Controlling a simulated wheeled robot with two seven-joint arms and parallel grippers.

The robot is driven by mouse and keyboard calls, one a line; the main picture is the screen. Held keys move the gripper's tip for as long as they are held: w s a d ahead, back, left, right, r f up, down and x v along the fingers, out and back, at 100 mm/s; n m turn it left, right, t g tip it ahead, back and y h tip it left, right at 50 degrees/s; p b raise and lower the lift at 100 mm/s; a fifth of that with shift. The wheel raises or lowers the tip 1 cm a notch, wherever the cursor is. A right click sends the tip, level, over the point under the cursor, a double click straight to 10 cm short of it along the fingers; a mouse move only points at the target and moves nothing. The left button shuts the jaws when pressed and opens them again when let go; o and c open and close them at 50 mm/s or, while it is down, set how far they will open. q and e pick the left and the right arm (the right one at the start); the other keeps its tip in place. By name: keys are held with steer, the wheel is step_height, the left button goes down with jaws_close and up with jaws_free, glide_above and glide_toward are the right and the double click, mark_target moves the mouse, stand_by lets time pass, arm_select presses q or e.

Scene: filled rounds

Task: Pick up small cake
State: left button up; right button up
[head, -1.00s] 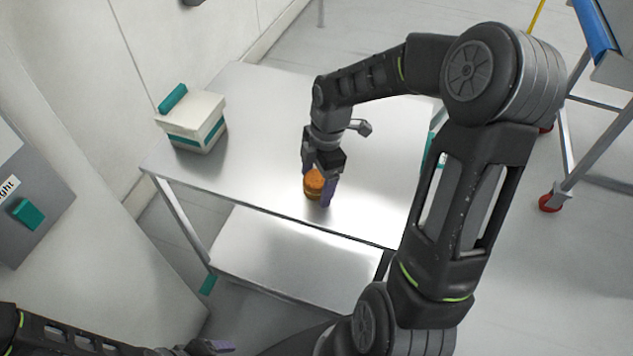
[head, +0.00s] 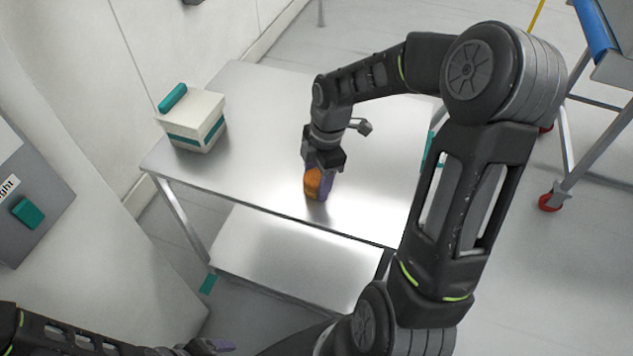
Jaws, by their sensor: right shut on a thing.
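The small cake (head: 312,184) is orange-brown and shows at the front part of the steel table's top. My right gripper (head: 319,183) comes down on it from above, with its purple fingers shut on the cake. One finger hides part of the cake's right side. I cannot tell whether the cake still touches the table. My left gripper (head: 215,347) is at the bottom edge of the view, away from the table, and only partly shows, so its jaws cannot be made out.
A white box with teal trim (head: 196,122) stands on the left part of the steel table (head: 265,100). A lower shelf (head: 290,262) lies under the top. A wheeled metal frame (head: 590,150) stands at the right. The tabletop around the cake is clear.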

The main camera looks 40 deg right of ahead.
mark_target(316, 177)
steer(key=shift+r, duration=0.1)
step_height(316, 177, up, 10)
steer(key=shift+f+b, duration=0.1)
steer(key=shift+b, duration=0.4)
stand_by(0.6)
steer(key=w+a+f+m, duration=0.1)
steer(key=w+a+m, duration=0.2)
steer(key=m, duration=0.2)
steer(key=w+a+f+m+t+h, duration=0.1)
steer(key=w+a+f+m, duration=0.1)
steer(key=w+a+m, duration=0.1)
steer(key=w+a+f+m, duration=0.2)
steer(key=w+a+m, duration=0.2)
steer(key=a+m, duration=0.1)
steer(key=shift+a+f+m+h, duration=0.15)
steer(key=shift+m+h, duration=0.15)
steer(key=shift+m, duration=0.5)
steer(key=shift+w+a+f+m, duration=0.15)
steer(key=shift+w+a+m, duration=0.1)
steer(key=shift+a+m, duration=0.3)
